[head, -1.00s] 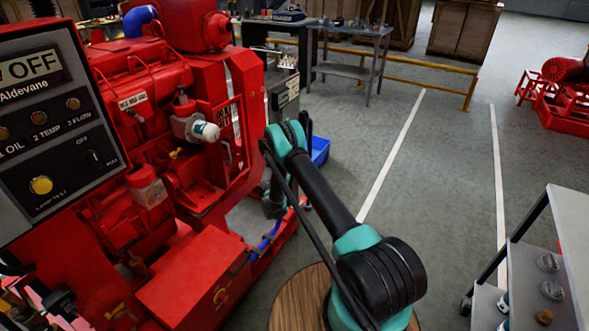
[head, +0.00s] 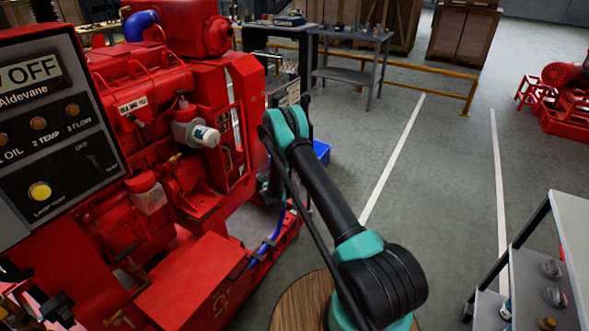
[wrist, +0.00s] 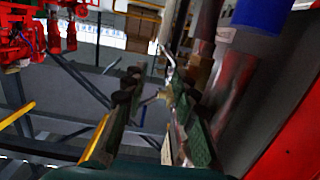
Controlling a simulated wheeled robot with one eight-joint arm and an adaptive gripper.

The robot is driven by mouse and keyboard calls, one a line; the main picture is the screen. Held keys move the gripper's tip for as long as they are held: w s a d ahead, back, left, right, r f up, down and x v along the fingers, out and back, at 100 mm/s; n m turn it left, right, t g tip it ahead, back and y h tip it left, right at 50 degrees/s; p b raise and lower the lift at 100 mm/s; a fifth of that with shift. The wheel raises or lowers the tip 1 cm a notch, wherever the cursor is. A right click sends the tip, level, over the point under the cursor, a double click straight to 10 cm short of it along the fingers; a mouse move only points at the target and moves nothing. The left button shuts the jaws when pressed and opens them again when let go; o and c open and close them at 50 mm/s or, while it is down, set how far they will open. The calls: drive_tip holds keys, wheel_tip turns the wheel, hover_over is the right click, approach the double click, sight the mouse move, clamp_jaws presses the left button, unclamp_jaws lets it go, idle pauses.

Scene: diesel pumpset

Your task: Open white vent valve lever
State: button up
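In the wrist view, a pale, thin lever (wrist: 168,58) rises above a small brass-coloured fitting (wrist: 168,95); it looks like the white vent valve lever, but the picture is dark and blurred. My gripper (wrist: 157,88) is open, with one dark finger on each side of the fitting. The lever shows just beyond the fingertips, near the right finger; I cannot tell whether they touch. In the head view, my arm reaches to the right end of the red diesel engine (head: 150,95). The gripper's fingers and the lever cannot be made out there.
A control panel (head: 55,120) stands close at the left. A blue bin (head: 321,151) lies behind my arm. A grey cart (head: 568,240) stands at the right. A yellow rail (head: 425,87) and workbenches are at the back. The marked floor between is clear.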

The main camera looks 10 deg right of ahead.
drive_tip(key=r, duration=0.3)
drive_tip(key=shift+s+d+r, duration=0.1)
drive_tip(key=shift+d, duration=0.25)
